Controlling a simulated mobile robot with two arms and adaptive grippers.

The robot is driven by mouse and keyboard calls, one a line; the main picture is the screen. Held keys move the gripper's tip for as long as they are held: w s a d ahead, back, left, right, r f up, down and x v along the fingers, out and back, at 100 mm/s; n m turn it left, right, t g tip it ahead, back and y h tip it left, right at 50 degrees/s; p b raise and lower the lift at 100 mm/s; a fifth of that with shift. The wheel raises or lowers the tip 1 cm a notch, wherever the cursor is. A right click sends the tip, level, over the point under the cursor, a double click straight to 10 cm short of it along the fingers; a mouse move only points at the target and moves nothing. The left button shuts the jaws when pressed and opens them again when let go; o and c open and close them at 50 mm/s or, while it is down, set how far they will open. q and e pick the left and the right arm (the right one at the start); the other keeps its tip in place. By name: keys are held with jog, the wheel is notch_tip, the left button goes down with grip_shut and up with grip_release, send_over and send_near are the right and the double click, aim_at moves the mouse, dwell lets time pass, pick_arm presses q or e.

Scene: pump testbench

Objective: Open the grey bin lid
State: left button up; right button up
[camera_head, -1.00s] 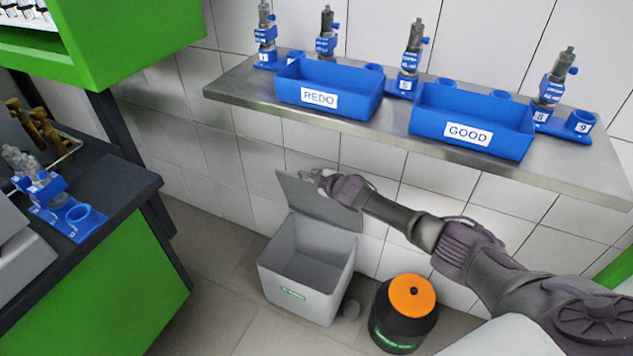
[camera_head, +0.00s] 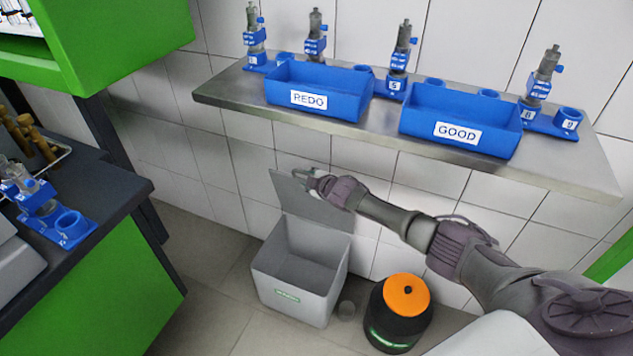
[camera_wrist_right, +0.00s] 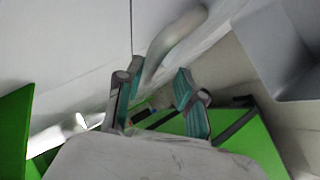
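The grey bin (camera_head: 290,283) stands on the floor against the tiled wall, its inside visible from above. Its grey lid (camera_head: 318,210) stands raised at the back of the bin, leaning toward the wall. My right gripper (camera_head: 304,174) is at the lid's upper edge; I cannot tell whether it touches the lid. In the right wrist view its two fingers (camera_wrist_right: 156,103) are spread apart, with nothing clearly held between them. My left gripper is not in view.
A steel shelf (camera_head: 235,97) above carries the blue REDO bin (camera_head: 345,107) and GOOD bin (camera_head: 487,144). A black canister with an orange top (camera_head: 406,294) stands right of the bin. A dark-topped green counter (camera_head: 118,190) is at left.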

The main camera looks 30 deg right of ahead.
jog(key=v, duration=1.1)
jog(key=shift+s+r, duration=0.2)
jog(key=shift+s, duration=0.05)
